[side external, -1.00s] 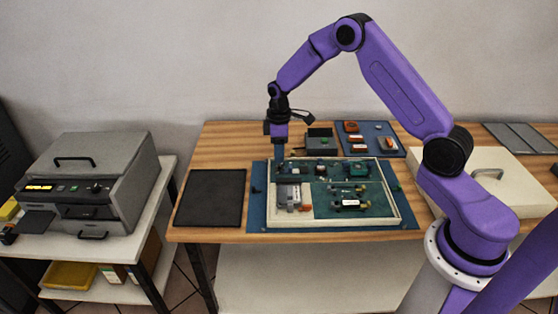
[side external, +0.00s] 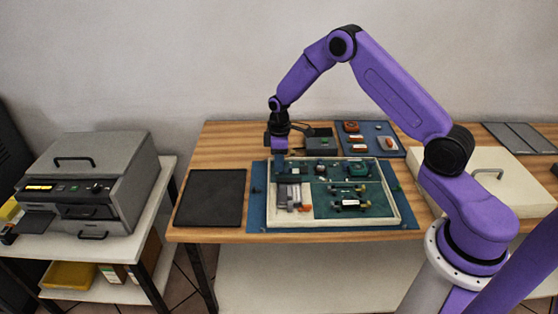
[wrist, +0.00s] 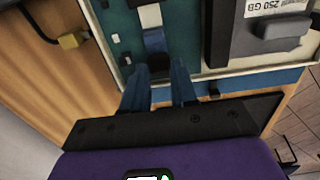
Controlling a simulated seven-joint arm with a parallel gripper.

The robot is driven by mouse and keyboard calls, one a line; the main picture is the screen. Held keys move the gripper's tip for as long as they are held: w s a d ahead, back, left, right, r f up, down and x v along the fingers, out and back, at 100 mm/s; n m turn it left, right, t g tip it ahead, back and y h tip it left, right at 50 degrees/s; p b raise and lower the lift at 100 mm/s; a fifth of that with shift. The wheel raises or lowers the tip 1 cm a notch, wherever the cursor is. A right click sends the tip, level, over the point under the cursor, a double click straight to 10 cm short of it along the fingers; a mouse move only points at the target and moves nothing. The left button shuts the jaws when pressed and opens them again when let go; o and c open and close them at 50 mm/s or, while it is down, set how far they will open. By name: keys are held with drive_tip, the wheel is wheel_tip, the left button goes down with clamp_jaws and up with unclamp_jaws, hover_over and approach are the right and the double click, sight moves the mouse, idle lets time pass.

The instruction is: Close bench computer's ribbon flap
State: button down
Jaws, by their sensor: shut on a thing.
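The bench computer (side external: 335,226) is a cream-framed tray with green boards, lying on a blue mat. My gripper (side external: 280,174) points down at its back left corner. In the wrist view, my two blue fingers (wrist: 159,70) reach over the cream rim (wrist: 98,38). They are closed around a dark piece at the end of a blue-grey ribbon (wrist: 154,41). The ribbon runs to a white connector (wrist: 150,15) on the board. The fingers partly hide the held piece, and I cannot make out the flap's position.
A drive labelled 250 GB (wrist: 283,30) sits beside a dark upright bar (wrist: 217,30). A yellow-plugged cable (wrist: 72,40) lies outside the rim. A black mat (side external: 210,198) lies left; a blue parts tray (side external: 370,127) stands behind.

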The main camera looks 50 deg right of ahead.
drive_tip(key=shift+s+d+f+t+y, duration=0.1)
drive_tip(key=shift+s+t+y, duration=0.05)
drive_tip(key=shift+t+y, duration=0.35)
drive_tip(key=shift+s+f+t+y, duration=0.1)
drive_tip(key=shift+s+t+y, duration=0.05)
drive_tip(key=shift+t+y, duration=0.3)
drive_tip(key=shift+d+y, duration=0.1)
drive_tip(key=shift+y, duration=0.15)
drive_tip(key=c, duration=1)
unclamp_jaws()
drive_tip(key=shift+d, duration=0.1)
drive_tip(key=v, duration=1.7)
drive_tip(key=shift+s+r, duration=0.2)
drive_tip(key=shift+s, duration=0.1)
drive_tip(key=shift+a, duration=0.2)
